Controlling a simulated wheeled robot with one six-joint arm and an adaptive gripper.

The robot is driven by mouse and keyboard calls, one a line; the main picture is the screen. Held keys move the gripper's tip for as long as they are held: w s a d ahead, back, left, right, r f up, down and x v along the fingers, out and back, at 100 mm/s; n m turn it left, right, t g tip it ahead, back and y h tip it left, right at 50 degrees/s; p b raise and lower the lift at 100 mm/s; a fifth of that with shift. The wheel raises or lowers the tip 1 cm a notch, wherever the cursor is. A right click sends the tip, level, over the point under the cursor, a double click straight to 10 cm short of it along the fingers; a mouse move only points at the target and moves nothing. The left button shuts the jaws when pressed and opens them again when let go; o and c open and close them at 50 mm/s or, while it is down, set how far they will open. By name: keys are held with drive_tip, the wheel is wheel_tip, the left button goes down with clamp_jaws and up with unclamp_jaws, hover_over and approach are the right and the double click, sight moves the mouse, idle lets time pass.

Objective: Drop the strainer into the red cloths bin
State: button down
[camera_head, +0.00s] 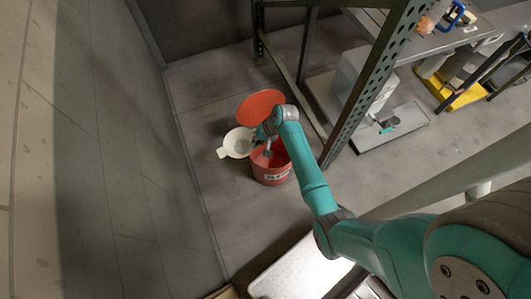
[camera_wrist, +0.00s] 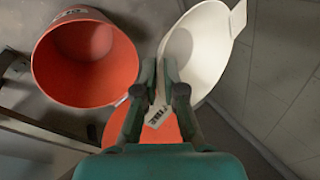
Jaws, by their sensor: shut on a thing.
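The white strainer (camera_head: 237,143) is a wide bowl or cone with a tab, to the left of the red cloths bin (camera_head: 272,172) in the head view. In the wrist view, the strainer (camera_wrist: 197,50) is on the right and the bin (camera_wrist: 84,98) on the left, with its round mouth open and empty-looking inside. My gripper (camera_wrist: 165,78) is shut on the strainer's near wall, beside the bin's mouth rather than over it. In the head view my gripper (camera_head: 264,136) is partly hidden by my wrist. The bin's red lid (camera_head: 260,104) stands raised behind the bin.
A dark perforated rack post (camera_head: 375,85) rises to the right of the bin. A grey container (camera_head: 360,80) stands on the rack's low shelf. A wall (camera_head: 120,170) runs along the left. Bare floor (camera_head: 222,195) lies left of the bin.

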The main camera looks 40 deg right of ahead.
drive_tip(key=s+d+f+m+t+h, duration=0.2)
drive_tip(key=s+d+f+m+h, duration=0.1)
drive_tip(key=d+f+m, duration=0.6)
drive_tip(key=shift+s+d+f+m+h, duration=0.3)
drive_tip(key=shift+d+f+m+h, duration=0.15)
drive_tip(key=shift+d+f, duration=1.75)
drive_tip(key=shift+a+f, duration=0.2)
drive_tip(key=shift+a, duration=0.05)
drive_tip(key=c, duration=1.2)
unclamp_jaws()
drive_tip(key=v, duration=1.2)
drive_tip(key=shift+s, duration=0.2)
drive_tip(key=shift+a+f, duration=0.1)
drive_tip(key=shift+a, duration=0.1)
